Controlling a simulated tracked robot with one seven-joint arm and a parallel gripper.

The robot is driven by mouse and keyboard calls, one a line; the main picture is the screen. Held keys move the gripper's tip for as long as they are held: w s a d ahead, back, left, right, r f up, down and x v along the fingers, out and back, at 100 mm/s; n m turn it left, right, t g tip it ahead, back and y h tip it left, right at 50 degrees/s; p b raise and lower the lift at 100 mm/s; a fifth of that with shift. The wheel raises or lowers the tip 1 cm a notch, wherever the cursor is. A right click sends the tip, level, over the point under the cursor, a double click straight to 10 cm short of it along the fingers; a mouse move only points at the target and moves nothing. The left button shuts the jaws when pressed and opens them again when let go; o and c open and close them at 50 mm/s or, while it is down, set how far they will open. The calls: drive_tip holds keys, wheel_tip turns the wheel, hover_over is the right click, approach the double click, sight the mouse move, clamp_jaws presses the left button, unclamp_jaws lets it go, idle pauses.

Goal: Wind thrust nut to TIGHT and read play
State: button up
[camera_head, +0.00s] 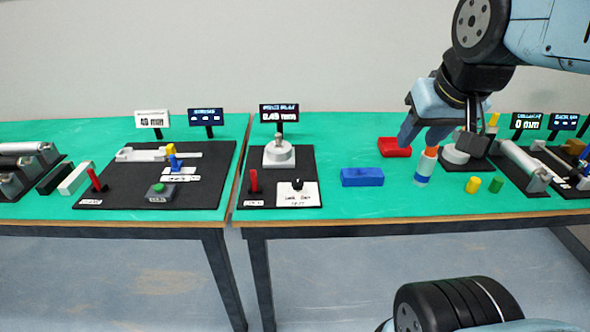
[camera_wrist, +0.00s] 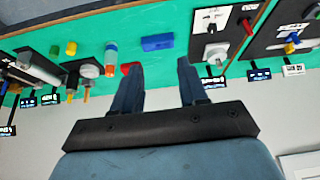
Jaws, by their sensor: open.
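The play station is a black board (camera_head: 231,205) at the middle of the green bench. Its display (camera_head: 279,113) reads about 0.49 mm. A white round base with a grey metal piece (camera_head: 279,152) stands below the display. At the front, a small dark knob (camera_head: 297,184) sits on a white card whose lettering is too small to read surely. A red lever (camera_head: 254,181) stands at the left. The station also shows upside down in the wrist view (camera_wrist: 213,28). My gripper (camera_head: 440,138) is open and empty, well right of the station and raised above the bench; its fingers show in the wrist view (camera_wrist: 160,66).
A blue block (camera_head: 362,177), a red tray (camera_head: 394,147), an orange, white and blue tube (camera_head: 424,168), and yellow (camera_head: 473,184) and green (camera_head: 496,184) cylinders stand to the right. Another board (camera_head: 200,195) lies left, across a bench seam. Bench around the blue block is clear.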

drive_tip(key=o, duration=0.3)
drive_tip(key=shift+w, duration=0.2)
drive_tip(key=shift+o, duration=0.5)
drive_tip(key=w+a+n+g, duration=0.1)
drive_tip(key=w+a+n, duration=0.1)
drive_tip(key=w+n, duration=0.3)
drive_tip(key=shift+w+a+f, duration=0.2)
drive_tip(key=shift+w, duration=0.5)
drive_tip(key=n+g, duration=0.5)
drive_tip(key=n, duration=1.5)
hover_over(298, 182)
wheel_tip(298, 182, down, 16)
wheel_tip(298, 182, down, 13)
drive_tip(key=shift+r, duration=0.1)
drive_tip(key=shift+c, duration=0.4)
drive_tip(key=c, duration=1)
